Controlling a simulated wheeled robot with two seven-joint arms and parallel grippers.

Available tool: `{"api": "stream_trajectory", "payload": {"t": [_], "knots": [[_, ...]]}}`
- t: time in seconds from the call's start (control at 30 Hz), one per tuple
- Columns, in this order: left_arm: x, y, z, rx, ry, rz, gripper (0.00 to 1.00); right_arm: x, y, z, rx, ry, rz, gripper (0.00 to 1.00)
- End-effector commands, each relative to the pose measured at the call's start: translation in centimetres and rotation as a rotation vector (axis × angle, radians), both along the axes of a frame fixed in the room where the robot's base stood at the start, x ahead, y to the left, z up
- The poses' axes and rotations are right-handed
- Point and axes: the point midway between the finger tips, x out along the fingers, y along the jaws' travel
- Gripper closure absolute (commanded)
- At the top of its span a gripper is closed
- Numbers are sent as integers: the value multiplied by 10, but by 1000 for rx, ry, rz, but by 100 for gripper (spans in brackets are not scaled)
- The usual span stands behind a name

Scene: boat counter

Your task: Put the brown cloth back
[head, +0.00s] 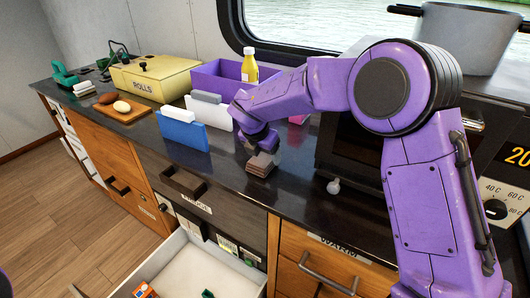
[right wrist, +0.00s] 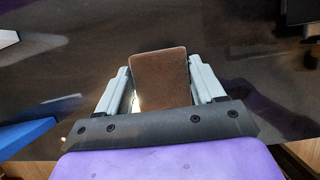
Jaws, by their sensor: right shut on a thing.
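The brown cloth (head: 261,166) is a small folded block near the front edge of the dark counter, below my right gripper (head: 264,148). In the right wrist view the cloth (right wrist: 160,82) sits between the two grey fingers of the gripper (right wrist: 160,70), which is shut on it. The cloth is at or just above the counter top; I cannot tell whether it touches. My right forearm hides part of the counter behind it. My left gripper is not in view.
A drawer (head: 180,268) stands open below the counter. Left of the cloth are blue and white holders (head: 184,133), a yellow ROLLS box (head: 158,80) and a wooden board (head: 122,112). A purple bin (head: 210,78) and yellow bottle (head: 250,68) stand behind. A dark oven (head: 345,150) is right.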

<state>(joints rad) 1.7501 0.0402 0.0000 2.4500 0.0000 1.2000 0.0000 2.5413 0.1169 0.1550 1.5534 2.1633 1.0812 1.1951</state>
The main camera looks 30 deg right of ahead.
Motion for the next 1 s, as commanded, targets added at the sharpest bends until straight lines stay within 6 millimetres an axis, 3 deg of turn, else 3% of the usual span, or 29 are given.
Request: {"api": "stream_trajectory", "payload": {"t": [0.1, 0.13, 0.2, 0.47, 0.6, 1.0], "knots": [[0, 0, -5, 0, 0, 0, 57, 0, 0, -4, 2, -1, -1, 60], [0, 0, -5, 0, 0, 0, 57, 0, 0, -4, 2, -1, -1, 29], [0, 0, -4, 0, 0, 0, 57, 0, 0, -3, 0, 0, -1, 6], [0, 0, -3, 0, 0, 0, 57, 0, 0, -2, 0, 0, 0, 6], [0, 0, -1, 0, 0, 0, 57, 0, 3, 7, 0, -3, 1, 6], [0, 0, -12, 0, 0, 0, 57, -19, 34, 95, 0, -4, 0, 6]]}}
